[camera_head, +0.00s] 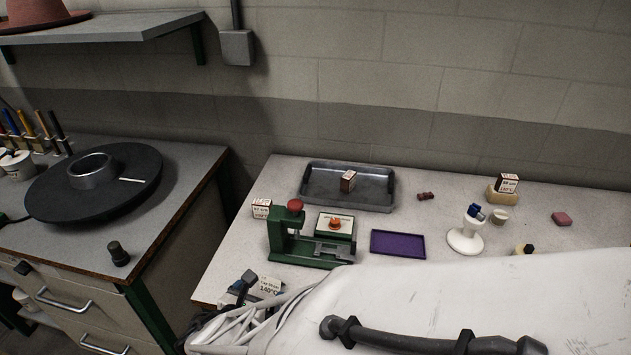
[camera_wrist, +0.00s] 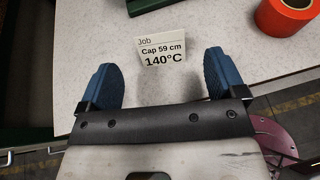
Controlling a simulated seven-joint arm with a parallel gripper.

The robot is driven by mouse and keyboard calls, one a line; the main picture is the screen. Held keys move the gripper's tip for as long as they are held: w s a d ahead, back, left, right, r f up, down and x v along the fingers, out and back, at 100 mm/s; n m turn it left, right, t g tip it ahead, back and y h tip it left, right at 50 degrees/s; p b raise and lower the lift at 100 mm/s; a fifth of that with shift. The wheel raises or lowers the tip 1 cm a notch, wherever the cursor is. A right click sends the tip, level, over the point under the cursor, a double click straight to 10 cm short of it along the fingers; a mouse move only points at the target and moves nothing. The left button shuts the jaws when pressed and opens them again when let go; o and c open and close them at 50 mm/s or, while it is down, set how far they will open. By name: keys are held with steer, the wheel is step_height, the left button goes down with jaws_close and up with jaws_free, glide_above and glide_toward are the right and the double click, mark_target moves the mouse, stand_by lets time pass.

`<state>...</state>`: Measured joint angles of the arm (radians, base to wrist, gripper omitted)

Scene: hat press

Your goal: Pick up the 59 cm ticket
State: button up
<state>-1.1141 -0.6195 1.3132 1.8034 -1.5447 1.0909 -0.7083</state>
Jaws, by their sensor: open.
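The 59 cm ticket is a small cream card (camera_wrist: 161,51) printed "Job, Cap 59 cm, 140°C". In the wrist view it stands out just beyond and between my fingertips, near the pale table's edge. It also shows in the head view (camera_head: 267,286) at the table's front left, partly hidden below by my arm. My gripper (camera_wrist: 160,73) is open, with one blue finger to each side of the card's line, and nothing is held. In the head view my gripper is largely hidden behind my white arm, close to the card.
A green press (camera_head: 308,251) with a red knob stands behind the ticket. A purple tray (camera_head: 398,244), a grey tray (camera_head: 320,195) and small boxes (camera_head: 261,209) lie beyond. An orange-red round object (camera_wrist: 284,16) is right of the card in the wrist view.

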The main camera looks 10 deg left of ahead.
mark_target(270, 278)
steer(key=shift+w+f, duration=0.1)
steer(key=shift+w, duration=0.2)
steer(key=shift+w+d, duration=0.1)
steer(key=shift+x, duration=2.5)
steer(key=shift+c, duration=0.4)
steer(key=c, duration=0.9)
steer(key=shift+r, duration=0.2)
steer(key=shift+r, duration=1.75)
steer(key=s+d, duration=0.3)
steer(key=s, duration=0.1)
steer(key=s+d, duration=0.4)
steer(key=s+d+r, duration=0.1)
steer(key=s+d, duration=0.2)
steer(key=s, duration=0.1)
steer(key=shift+d+r, duration=0.1)
steer(key=shift+d, duration=0.15)
